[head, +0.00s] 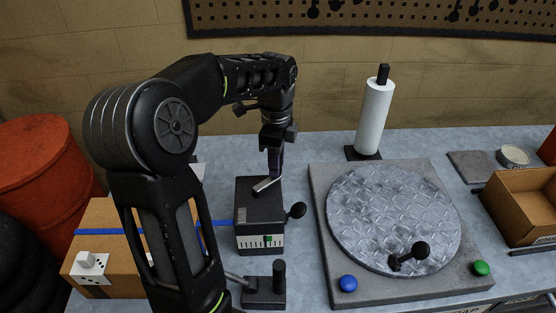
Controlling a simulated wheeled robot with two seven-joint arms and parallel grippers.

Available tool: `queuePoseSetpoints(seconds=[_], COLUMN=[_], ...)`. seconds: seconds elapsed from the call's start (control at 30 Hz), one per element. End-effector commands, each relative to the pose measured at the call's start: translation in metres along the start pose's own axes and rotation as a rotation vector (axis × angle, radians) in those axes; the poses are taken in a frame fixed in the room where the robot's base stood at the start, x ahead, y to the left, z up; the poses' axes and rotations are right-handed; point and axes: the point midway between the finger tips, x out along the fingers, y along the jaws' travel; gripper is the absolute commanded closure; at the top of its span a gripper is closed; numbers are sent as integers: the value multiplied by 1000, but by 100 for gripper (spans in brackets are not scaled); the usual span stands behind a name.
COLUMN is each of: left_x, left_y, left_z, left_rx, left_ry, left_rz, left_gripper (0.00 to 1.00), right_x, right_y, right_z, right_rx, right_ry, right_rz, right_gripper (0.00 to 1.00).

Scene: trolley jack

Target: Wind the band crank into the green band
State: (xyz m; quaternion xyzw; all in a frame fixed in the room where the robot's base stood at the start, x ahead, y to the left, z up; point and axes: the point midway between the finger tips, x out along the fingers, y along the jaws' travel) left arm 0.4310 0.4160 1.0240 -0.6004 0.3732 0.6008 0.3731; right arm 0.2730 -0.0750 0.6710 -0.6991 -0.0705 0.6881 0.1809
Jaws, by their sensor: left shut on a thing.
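A dark box (258,205) stands on the bench with a pale scale (250,242) on its front. A small green band (268,240) shows on that scale; I cannot make out a pointer. A short silver bar (264,186) lies over the box top, and a black knob (296,210) sticks out at the box's right side. I cannot tell for sure which of these belongs to the band crank. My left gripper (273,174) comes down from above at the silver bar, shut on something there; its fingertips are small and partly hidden. My right gripper is out of view.
A black post on a base (279,279) stands in front. To the right is a grey slab with a round metal plate (390,215), a paper roll (374,115) behind it, and an open carton (520,205).

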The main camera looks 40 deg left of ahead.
Motion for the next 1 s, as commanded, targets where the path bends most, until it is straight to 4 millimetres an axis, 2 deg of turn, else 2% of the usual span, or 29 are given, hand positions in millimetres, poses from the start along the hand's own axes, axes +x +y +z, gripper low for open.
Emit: queuePoseSetpoints(seconds=[0.2,0.4,0.87,0.9,1.0], left_x=[0,0,0,0,0], left_y=[5,8,9,9,9], left_z=[-8,-11,-12,-12,-12], left_rx=[141,212,230,229,229], left_ry=[1,1,2,2,1], left_rz=[-2,-1,-1,-1,-1], left_gripper=[100,100,100,72,64], right_x=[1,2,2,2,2], right_y=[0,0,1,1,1], right_z=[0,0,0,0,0], right_rx=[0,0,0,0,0], right_ry=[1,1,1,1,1], right_rz=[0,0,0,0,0], right_gripper=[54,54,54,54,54])
